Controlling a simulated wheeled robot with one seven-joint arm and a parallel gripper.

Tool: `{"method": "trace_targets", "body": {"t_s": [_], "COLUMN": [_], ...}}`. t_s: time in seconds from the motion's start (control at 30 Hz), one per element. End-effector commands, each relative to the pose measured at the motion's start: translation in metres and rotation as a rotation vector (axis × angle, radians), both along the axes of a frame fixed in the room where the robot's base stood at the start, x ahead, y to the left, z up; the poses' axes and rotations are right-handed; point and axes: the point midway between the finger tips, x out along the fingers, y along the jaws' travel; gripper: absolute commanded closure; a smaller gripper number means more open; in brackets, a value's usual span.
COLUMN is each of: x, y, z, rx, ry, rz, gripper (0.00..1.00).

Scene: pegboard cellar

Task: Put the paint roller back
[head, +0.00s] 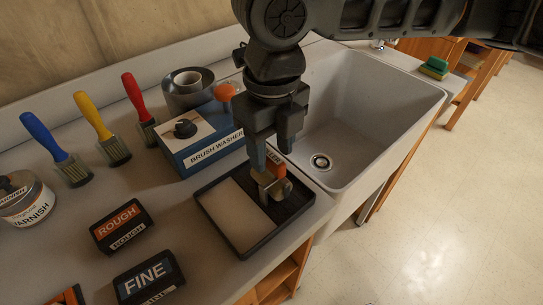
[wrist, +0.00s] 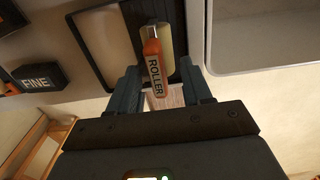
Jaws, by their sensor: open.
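The paint roller (head: 277,181), with a cream cylinder and an orange handle, lies at the black paint tray (head: 245,252) on the worktop. In the wrist view the roller (wrist: 154,70) shows its handle marked ROLLER, pointing towards me, and the cream cylinder beyond. My gripper (head: 271,150) points down over the tray's back right part. In the wrist view my gripper (wrist: 158,78) is open, one finger on each side of the handle, with gaps showing. Whether the roller touches the tray floor is hard to tell.
The brush washer (head: 205,145) stands behind the tray. A deep sink (head: 390,110) is to the right. Blocks marked ROUGH (head: 122,225) and FINE (head: 148,277) lie to the left. Several brushes and a varnish can (head: 27,203) stand farther left.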

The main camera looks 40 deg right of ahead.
Motion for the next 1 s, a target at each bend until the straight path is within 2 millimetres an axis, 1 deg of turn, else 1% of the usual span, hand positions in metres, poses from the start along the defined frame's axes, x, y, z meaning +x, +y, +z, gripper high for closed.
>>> {"method": "trace_targets", "body": {"t_s": [0.03,0.2,0.3,0.4,0.5,0.6,0.87,0.93,0.97,1.0], "x": [0.001,0.001,0.000,0.000,0.000,0.000,0.000,0.002,0.004,0.007], "y": [0.000,0.000,0.000,0.000,0.000,0.000,0.003,0.013,0.020,0.033], "z": [0.012,0.047,0.064,0.077,0.085,0.088,0.089,0.088,0.088,0.087], "rx": [-0.001,0.000,-0.002,0.000,-0.001,-0.001,0.009,0.045,0.072,0.117], "ry": [-0.003,-0.003,-0.002,-0.001,0.000,0.000,-0.003,-0.016,-0.025,-0.041], "rz": [0.001,0.001,0.001,0.000,0.000,0.000,-0.001,-0.007,-0.013,-0.024], "gripper": [0.51,0.51,0.51,0.51,0.51,0.51,0.51,0.51,0.51,0.51]}}
